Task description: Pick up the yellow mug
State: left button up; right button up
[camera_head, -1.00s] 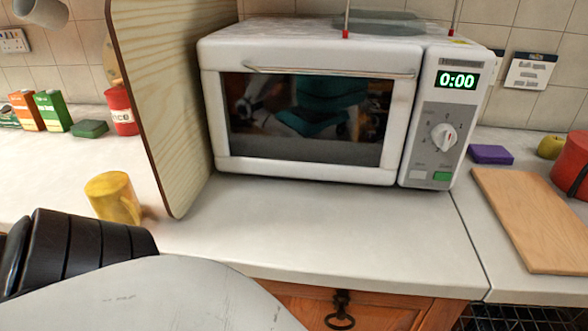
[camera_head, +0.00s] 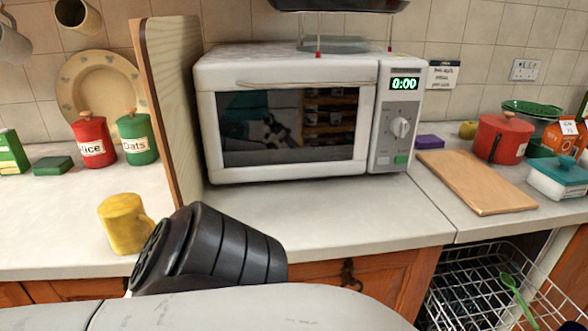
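The yellow mug (camera_head: 124,224) stands upright on the white counter at the left, in front of the wooden panel. Its handle points right. A black ribbed part of my own arm is just right of the mug and in front of it, and a grey arm link crosses the bottom of the view. I cannot tell whether the black part touches the mug. Neither gripper's fingers show.
A wooden panel (camera_head: 170,110) stands upright behind the mug, beside the white microwave (camera_head: 290,75). A red canister (camera_head: 93,140) and a green canister (camera_head: 137,138) stand behind. A cutting board (camera_head: 477,181) lies at the right. An open dish rack (camera_head: 480,285) is below.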

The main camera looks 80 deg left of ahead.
aim_at(126, 224)
jog(key=z, duration=0.25)
jog(key=k, duration=0.9)
jog(key=u, duration=0.25)
